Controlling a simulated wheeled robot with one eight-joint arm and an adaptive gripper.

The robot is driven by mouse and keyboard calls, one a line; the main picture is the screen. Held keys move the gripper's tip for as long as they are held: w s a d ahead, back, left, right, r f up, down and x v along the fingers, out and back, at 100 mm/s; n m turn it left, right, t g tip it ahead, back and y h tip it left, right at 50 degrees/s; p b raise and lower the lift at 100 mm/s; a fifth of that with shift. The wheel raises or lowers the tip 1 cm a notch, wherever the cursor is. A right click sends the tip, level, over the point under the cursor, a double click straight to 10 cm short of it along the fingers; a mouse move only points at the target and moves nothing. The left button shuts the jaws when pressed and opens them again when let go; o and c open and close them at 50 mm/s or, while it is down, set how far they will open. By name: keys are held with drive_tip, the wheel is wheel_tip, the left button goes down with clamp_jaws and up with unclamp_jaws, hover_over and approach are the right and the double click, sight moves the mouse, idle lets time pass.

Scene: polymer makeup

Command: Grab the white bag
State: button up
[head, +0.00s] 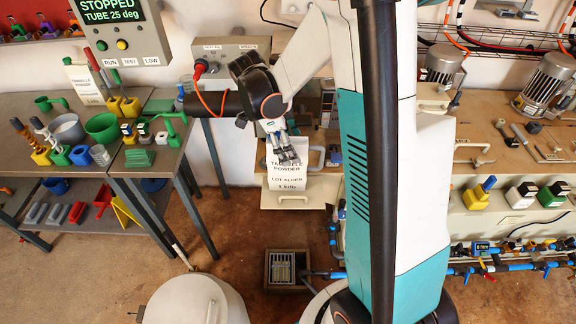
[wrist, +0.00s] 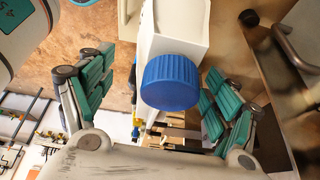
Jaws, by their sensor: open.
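A white bag (head: 287,184) with black print reading "POWDER", "LOT ALDER" and "1 kilo" shows in the middle of the head view. My gripper (head: 288,158) points down in front of its upper part and covers some of the print. In the wrist view my gripper (wrist: 163,75) is open, its teal-padded fingers spread to either side. A white body (wrist: 182,22) with a blue ribbed cap (wrist: 171,82) shows between the fingers. I cannot tell whether this is the bag, or whether either finger touches it.
A bench (head: 165,160) at left holds green and grey cups and coloured blocks. A control box (head: 230,55) hangs behind my arm. A grey domed vessel (head: 195,302) stands on the floor in front. A small open crate (head: 268,272) lies near my base. Motors and blue pipes line the right.

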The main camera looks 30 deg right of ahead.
drive_tip(key=shift+x, duration=1.25)
drive_tip(key=shift+c, duration=0.6)
drive_tip(key=c, duration=1.8)
